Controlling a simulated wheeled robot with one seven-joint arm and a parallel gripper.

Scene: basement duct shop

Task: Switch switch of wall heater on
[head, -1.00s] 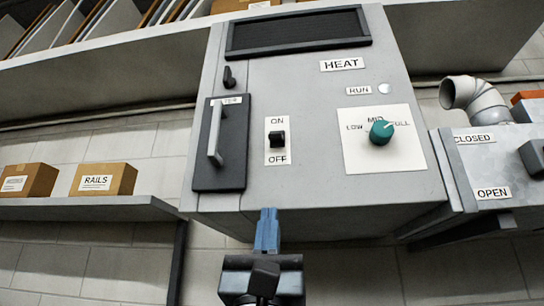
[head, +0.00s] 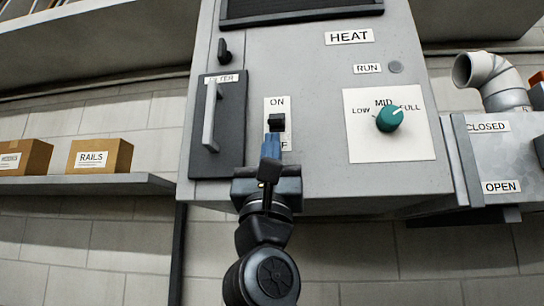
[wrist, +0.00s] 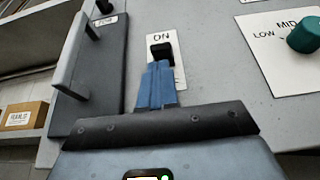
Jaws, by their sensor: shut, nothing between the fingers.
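The wall heater (head: 310,180) is a grey metal box labelled HEAT. Its switch (head: 276,122) is a small black rocker on a white plate with ON above it; the lower OFF label is mostly hidden behind my fingers. My gripper (head: 270,147) has its blue fingers shut and empty, with the tips just below the switch. In the wrist view the gripper (wrist: 158,72) reaches up to the lower edge of the switch (wrist: 161,51). I cannot tell whether they touch. The RUN lamp (head: 395,67) looks grey and dull.
A FILTER door with an upright handle (head: 209,115) stands close left of the switch. A teal knob (head: 389,118) is to the right, pointing between MID and FULL. A shelf with boxes (head: 100,155) is at the left, and a duct box (head: 500,160) at the right.

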